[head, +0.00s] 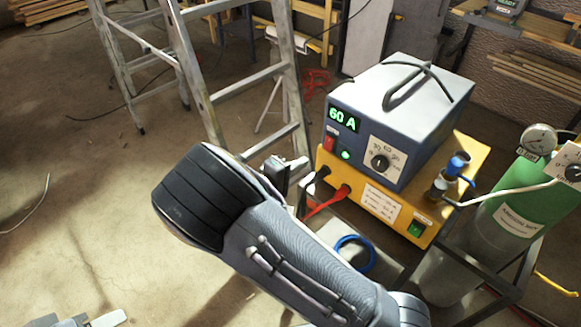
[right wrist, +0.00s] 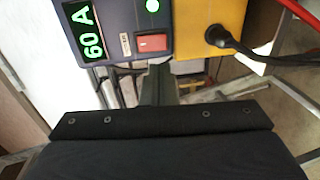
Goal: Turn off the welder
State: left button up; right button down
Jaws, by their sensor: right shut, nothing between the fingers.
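The welder (head: 400,112) is a blue-grey box with a lit green "60 A" display (head: 343,118), a dial and a lit green lamp (head: 346,155). Its red rocker switch (head: 329,143) is at the left of the front panel, under a small label. The switch also shows in the right wrist view (right wrist: 152,43). My right gripper (head: 297,163) is shut and empty, left of the welder's front. In the right wrist view its fingertips (right wrist: 160,68) appear just below the switch; I cannot tell whether they touch. A grey part at the lower left looks like my left gripper (head: 108,318), mostly cut off.
The welder stands on a yellow unit (head: 375,200) with a green switch and plugged cables, including a red one. A green gas cylinder (head: 515,205) with a gauge stands at the right. A metal ladder (head: 250,80) is behind.

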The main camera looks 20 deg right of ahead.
aim_at(327, 148)
jog(key=p+x, duration=0.1)
jog(key=x, duration=0.7)
jog(key=shift+w+d, duration=0.1)
jog(key=shift+d, duration=0.15)
